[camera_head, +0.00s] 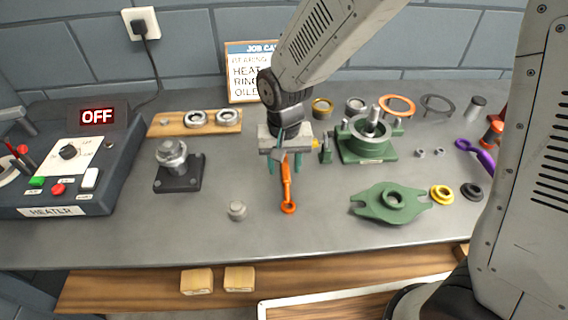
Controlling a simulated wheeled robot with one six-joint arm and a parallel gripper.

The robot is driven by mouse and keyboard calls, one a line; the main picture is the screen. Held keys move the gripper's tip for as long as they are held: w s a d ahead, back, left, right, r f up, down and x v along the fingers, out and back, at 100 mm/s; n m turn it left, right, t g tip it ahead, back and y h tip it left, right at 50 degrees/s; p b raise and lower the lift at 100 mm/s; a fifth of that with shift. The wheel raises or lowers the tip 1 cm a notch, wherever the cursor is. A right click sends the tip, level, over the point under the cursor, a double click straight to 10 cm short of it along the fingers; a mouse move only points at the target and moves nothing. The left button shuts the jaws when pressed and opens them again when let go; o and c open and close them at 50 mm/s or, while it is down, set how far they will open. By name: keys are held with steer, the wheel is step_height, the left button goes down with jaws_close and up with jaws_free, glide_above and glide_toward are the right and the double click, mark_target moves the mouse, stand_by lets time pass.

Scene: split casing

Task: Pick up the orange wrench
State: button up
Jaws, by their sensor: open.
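The orange wrench (287,190) lies on the grey bench top near the middle, its ring end toward the front edge. My gripper (284,168) is above the far part of the wrench, pointing down, with its teal fingers apart on either side of it. The gripper is open. The far end of the wrench is hidden behind the gripper. I cannot tell how high the fingertips are above the bench.
A green casing half (366,140) stands right of my gripper, and a green flanged cover (392,202) lies in front of it. A small grey cylinder (237,210) stands left of the wrench. A heater (66,165) reading OFF is at left. A purple wrench (477,153) lies at right.

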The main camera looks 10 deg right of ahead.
steer(key=shift+f, duration=0.3)
jaws_close()
steer(key=shift+r, duration=0.1)
